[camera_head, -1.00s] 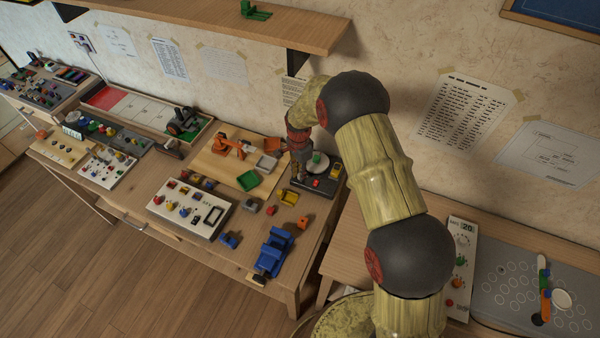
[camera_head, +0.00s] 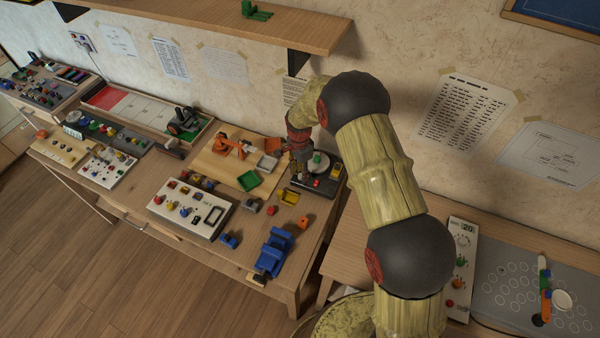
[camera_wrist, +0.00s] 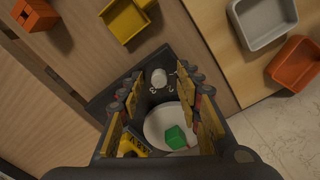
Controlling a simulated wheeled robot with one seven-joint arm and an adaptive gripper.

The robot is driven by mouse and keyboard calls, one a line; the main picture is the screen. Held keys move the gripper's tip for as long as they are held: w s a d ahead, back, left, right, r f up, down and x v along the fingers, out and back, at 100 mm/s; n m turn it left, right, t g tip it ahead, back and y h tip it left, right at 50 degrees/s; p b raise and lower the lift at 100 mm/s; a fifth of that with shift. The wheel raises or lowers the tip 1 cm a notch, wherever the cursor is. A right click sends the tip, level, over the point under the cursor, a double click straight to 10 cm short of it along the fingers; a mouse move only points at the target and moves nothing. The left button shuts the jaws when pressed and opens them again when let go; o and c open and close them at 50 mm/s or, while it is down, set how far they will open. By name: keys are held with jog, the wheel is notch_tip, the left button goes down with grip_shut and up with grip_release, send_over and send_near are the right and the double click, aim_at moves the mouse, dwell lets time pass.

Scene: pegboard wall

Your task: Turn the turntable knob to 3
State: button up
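The turntable unit is a dark base (camera_head: 322,190) with a pale round platter, which shows in the wrist view (camera_wrist: 153,122) with a green cube (camera_wrist: 175,137) on it. A small white knob (camera_wrist: 158,78) stands on the base beside the platter, with printed digits around it. A 3 seems to be among them, but the knob's pointer is too small to read. My gripper (camera_wrist: 166,88) is open, its yellow-padded fingers on either side of the knob with gaps visible. In the head view my gripper (camera_head: 304,174) is over the unit's left part, hiding the knob.
A yellow-and-black part (camera_wrist: 132,147) is near the left finger. A grey bin (camera_wrist: 263,40), an orange bin (camera_wrist: 295,63) and a yellow bin (camera_wrist: 122,20) lie around the base. A blue vise-like object (camera_head: 273,252) stands at the table's front.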

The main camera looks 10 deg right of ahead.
aim_at(300, 174)
notch_tip(300, 174, up, 12)
dwell(0.6)
jog(key=shift+w, duration=0.15)
jog(key=shift+n, duration=0.3)
